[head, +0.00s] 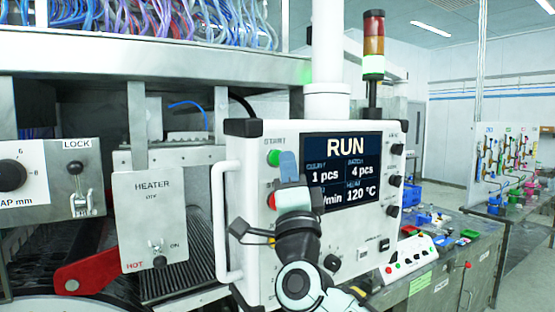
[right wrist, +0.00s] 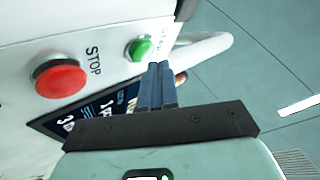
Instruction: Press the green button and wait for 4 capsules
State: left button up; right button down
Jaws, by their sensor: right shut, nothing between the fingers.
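The green button (head: 273,158) sits at the upper left of the white control panel (head: 245,190), under a START label; it also shows in the right wrist view (right wrist: 139,48). My right gripper (head: 288,165) is shut and empty. Its blue fingertips (right wrist: 159,68) are close beside the green button, and the button's face is uncovered. I see no contact. The panel screen (head: 340,172) reads RUN, with 1 pcs, 4 pcs and 120 °C. I cannot make out any capsules. My left gripper is not in view.
A red STOP button (right wrist: 59,78) lies below the green one. A white handle (head: 222,220) runs along the panel's left edge. A signal tower (head: 373,45) glows green. A heater box (head: 152,220) and red lever (head: 90,274) stand left; a cluttered bench (head: 440,265) stands right.

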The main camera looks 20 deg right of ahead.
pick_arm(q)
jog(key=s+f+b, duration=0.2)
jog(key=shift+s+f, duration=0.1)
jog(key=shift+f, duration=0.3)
pick_arm(e)
jog(key=shift+y, duration=0.3)
jog(key=s, duration=0.5)
jog(key=shift+d, duration=0.15)
